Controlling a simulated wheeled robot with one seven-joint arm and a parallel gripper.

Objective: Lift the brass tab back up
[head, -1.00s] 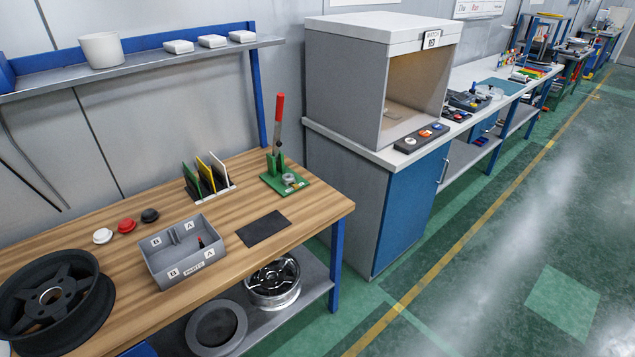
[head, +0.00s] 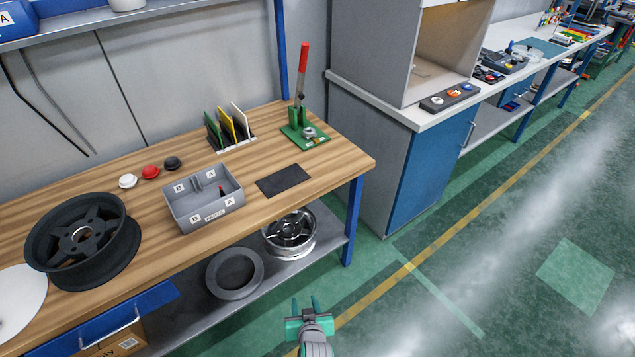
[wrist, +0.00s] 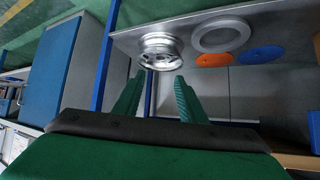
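A green fixture (head: 312,141) with an upright red-handled lever (head: 303,72) stands at the back right of the wooden bench. A small brass-coloured spot (head: 317,141) shows on its base; it is too small to tell whether this is the tab or how it lies. My gripper (head: 306,304) is low over the floor in front of the bench, well away from the fixture. In the wrist view its two green fingers (wrist: 157,92) are apart with nothing between them. The fixture does not show in the wrist view.
A grey divided bin (head: 204,212), a dark mat (head: 284,180), a card rack (head: 230,139) and a black wheel (head: 82,240) are on the bench. A silver wheel (head: 290,236) and a grey ring (head: 235,273) lie on the lower shelf. Open floor lies to the right.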

